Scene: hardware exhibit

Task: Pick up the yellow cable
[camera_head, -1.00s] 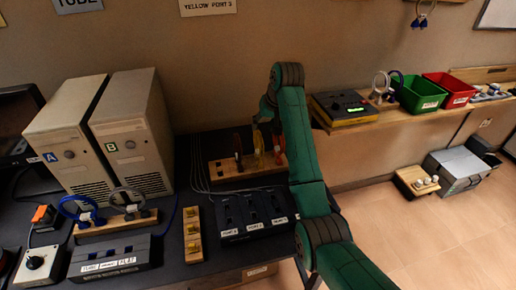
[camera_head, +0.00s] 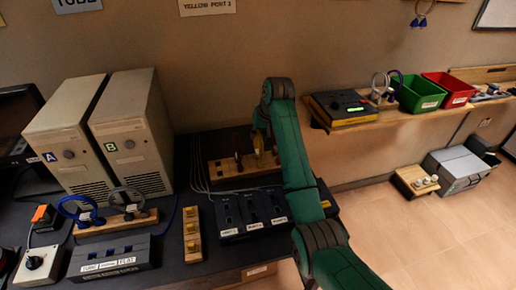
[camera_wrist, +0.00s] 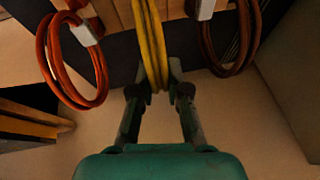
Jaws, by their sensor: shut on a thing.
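The yellow cable (camera_wrist: 153,45) is a coiled loop in the middle of the wrist view, upright in front of the wooden rack. My gripper (camera_wrist: 157,88) is shut on the lower part of this coil, one finger on each side. In the head view the yellow cable (camera_head: 259,151) shows as a thin upright strip, partly hidden beside my green arm. The head view does not show the fingertips clearly. I cannot tell whether the cable is still on the rack.
A red-orange cable (camera_wrist: 72,60) hangs left of the yellow one in the wrist view, and a dark brown cable (camera_wrist: 231,40) hangs right. The wooden rack (camera_head: 222,170) stands behind a black port box (camera_head: 252,214). Two computer towers (camera_head: 130,140) stand to the left.

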